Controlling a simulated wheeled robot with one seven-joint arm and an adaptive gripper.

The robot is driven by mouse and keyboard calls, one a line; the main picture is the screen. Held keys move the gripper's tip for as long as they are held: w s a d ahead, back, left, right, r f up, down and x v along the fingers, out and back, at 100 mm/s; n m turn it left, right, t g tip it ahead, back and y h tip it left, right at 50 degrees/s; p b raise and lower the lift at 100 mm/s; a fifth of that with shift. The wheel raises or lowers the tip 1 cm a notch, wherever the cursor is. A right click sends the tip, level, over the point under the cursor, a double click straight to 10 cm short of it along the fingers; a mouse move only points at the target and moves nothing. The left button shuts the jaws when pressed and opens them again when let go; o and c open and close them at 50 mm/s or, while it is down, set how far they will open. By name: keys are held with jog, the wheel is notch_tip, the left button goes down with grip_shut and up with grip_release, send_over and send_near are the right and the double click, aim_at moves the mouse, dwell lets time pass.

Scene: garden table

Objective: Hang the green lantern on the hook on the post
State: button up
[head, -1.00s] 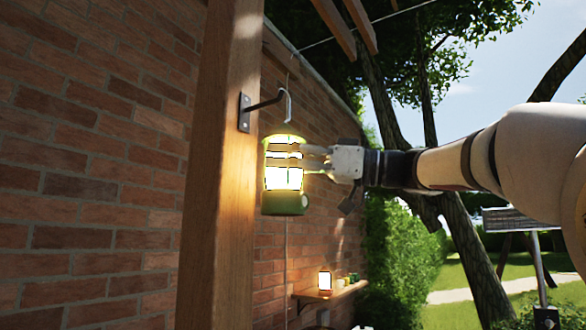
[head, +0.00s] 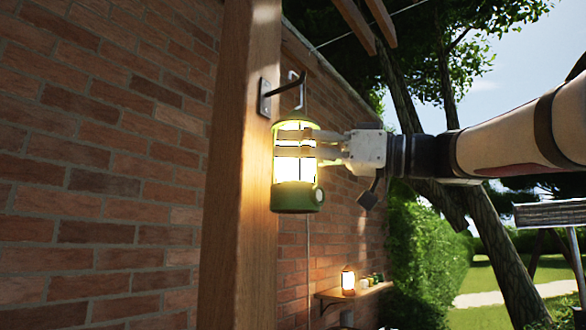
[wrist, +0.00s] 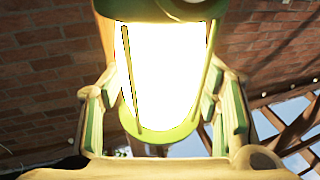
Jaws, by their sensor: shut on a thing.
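The green lantern (head: 297,197) is lit and upright, just right of the wooden post (head: 240,165) in the head view. My gripper (head: 296,145) is shut around its glowing middle from the right. The dark metal hook (head: 285,89) juts from a plate on the post, just above the lantern's top. A thin upright piece shows between hook and lantern top; I cannot tell whether the lantern's handle is over the hook. In the wrist view the lantern's bright glass (wrist: 165,75) lies between my two fingers (wrist: 160,112); the hook is not visible there.
A brick wall (head: 100,170) runs behind the post. A small shelf (head: 355,290) below holds another lit lantern (head: 348,280) and several small items. Wooden beams (head: 365,20) pass overhead. Right of the lantern, beyond my arm, are trees, a hedge and lawn.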

dwell(0.3)
jog(key=o, duration=1.6)
jog(key=shift+f, duration=0.1)
